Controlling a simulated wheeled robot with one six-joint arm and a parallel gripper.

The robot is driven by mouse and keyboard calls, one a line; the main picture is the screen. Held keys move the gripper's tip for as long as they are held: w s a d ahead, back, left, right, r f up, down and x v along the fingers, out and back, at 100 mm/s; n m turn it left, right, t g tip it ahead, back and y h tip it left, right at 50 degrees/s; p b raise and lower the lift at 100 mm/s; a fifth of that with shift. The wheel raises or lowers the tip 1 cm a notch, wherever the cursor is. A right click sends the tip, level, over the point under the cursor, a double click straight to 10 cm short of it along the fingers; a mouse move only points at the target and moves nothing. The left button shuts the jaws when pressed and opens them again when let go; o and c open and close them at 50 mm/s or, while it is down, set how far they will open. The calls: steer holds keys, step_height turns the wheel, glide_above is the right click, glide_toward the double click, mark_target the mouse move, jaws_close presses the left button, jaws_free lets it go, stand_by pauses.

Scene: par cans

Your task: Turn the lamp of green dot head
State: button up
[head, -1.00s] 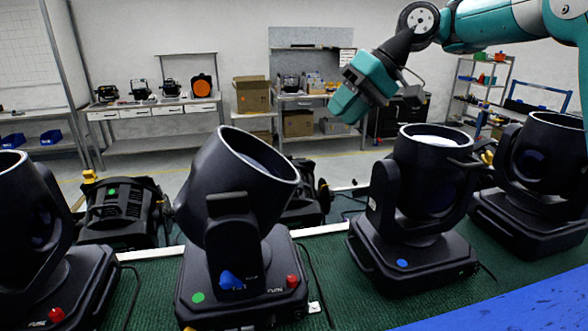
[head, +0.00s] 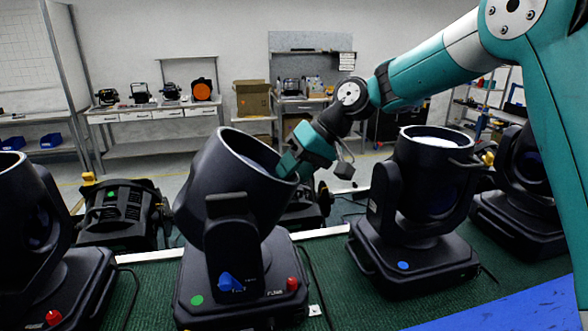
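The head with the green dot (head: 197,300) on its base stands in the front middle. Its black lamp (head: 215,190) is tilted, with the open rim facing up and to the right. A blue knob (head: 230,283) and a red knob (head: 292,284) sit on its front. My teal gripper (head: 292,168) is at the right side of the lamp's rim. Its fingertips are partly hidden at or behind the rim, so I cannot tell whether they touch it or whether they are open or shut.
A head with a blue dot (head: 403,265) stands to the right, its lamp upright. Another head (head: 45,250) with a red knob stands at the left edge. Black fixtures (head: 118,212) stand behind. Green mat (head: 330,270) shows between the bases.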

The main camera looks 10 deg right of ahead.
jaws_close()
steer(key=shift+r, duration=0.1)
